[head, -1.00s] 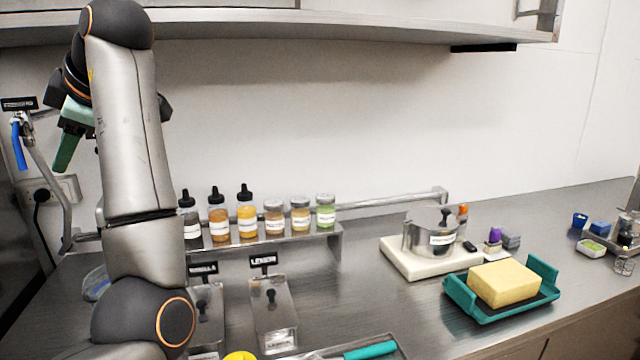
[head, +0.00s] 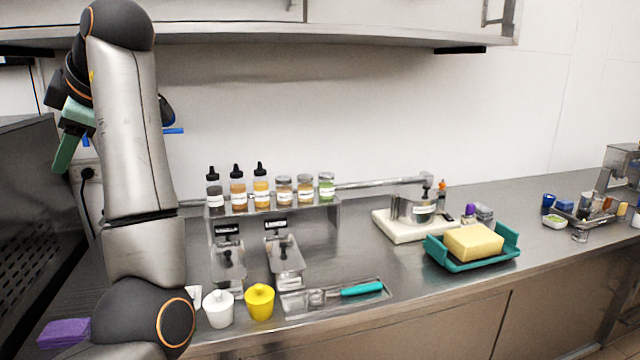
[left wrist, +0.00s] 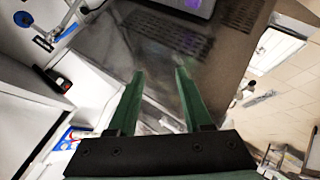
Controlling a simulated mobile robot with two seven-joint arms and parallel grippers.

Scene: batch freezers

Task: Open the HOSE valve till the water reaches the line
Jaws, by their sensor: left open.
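My left gripper (head: 70,135) has green fingers and is raised at the left in the head view, mostly behind my own arm. The left wrist view shows its two fingers (left wrist: 157,78) apart with nothing between them. A thin blue bar (head: 174,131) shows just right of my arm, against the wall; I cannot tell whether it is the HOSE valve handle. The left wrist view shows a blue piece on grey pipework (left wrist: 66,32) and a round blue thing (left wrist: 22,18), away from the fingers. No readable HOSE label, water or line shows. My right gripper is out of view.
A dark perforated metal unit (head: 40,215) stands at the left. The counter (head: 360,270) holds a bottle rack (head: 325,213), a white cup (head: 219,308), a yellow cup (head: 260,301) and a teal tray (head: 470,263). A shelf (head: 350,32) hangs above.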

